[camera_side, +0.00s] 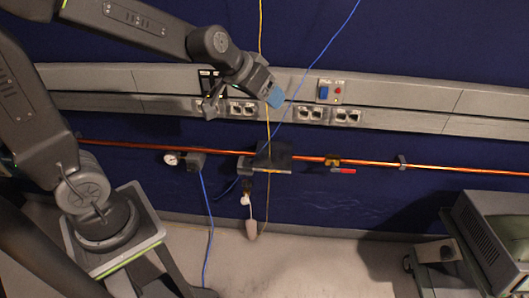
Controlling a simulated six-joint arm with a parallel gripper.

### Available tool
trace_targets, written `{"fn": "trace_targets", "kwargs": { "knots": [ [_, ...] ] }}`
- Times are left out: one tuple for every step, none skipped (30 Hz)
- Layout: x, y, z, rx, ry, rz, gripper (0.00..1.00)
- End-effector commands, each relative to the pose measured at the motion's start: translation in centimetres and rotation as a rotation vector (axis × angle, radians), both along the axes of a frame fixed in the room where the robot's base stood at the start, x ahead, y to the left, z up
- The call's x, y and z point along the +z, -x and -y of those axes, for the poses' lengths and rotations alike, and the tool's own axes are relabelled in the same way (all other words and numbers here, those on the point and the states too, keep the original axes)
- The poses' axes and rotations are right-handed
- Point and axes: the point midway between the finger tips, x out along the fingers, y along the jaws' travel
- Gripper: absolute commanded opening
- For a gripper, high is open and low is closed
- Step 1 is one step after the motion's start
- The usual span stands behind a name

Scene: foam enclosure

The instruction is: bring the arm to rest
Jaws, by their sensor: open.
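My arm reaches in from the left and upper left. My gripper (241,104) hangs at its end, in front of the grey wall trunking (400,110) in the side view. Its jaws are open, with one dark finger to the left and a blue patch at the right finger. I see nothing held between them. I cannot tell how far the gripper is from the trunking.
A copper pipe (370,165) with a gauge (171,158) and a red-handled valve (343,171) runs below the trunking. A yellow cable (261,30) and a blue cable (335,38) hang near the gripper. A grey-green machine (488,235) stands at lower right. Floor between is mostly clear.

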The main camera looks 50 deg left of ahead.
Motion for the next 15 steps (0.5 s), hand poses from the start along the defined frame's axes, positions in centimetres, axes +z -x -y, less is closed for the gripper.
{"fn": "trace_targets", "kwargs": {
  "knots": [
    [1.3,2.2,0.8,-0.026,-0.001,-0.008,0.66],
    [1.8,3.5,1.1,-0.040,-0.003,-0.020,0.66],
    [2.3,5.3,1.5,-0.054,-0.006,-0.039,0.66],
    [2.6,6.6,1.7,-0.061,-0.011,-0.053,0.66],
    [2.9,7.9,1.8,-0.069,-0.017,-0.067,0.66],
    [3.1,9.6,2.0,-0.076,-0.026,-0.085,0.66],
    [3.2,10.8,2.0,-0.078,-0.034,-0.099,0.66],
    [3.3,12.0,2.0,-0.079,-0.042,-0.111,0.66],
    [3.3,13.4,2.0,-0.078,-0.054,-0.129,0.66],
    [3.3,14.3,1.9,-0.076,-0.061,-0.139,0.66],
    [3.3,15.2,1.9,-0.074,-0.070,-0.149,0.66],
    [3.3,16.2,1.7,-0.069,-0.078,-0.162,0.66],
    [3.2,16.8,1.6,-0.067,-0.085,-0.170,0.66],
    [3.2,17.3,1.6,-0.063,-0.089,-0.175,0.66],
    [3.1,17.9,1.5,-0.059,-0.096,-0.183,0.66]
  ]
}}
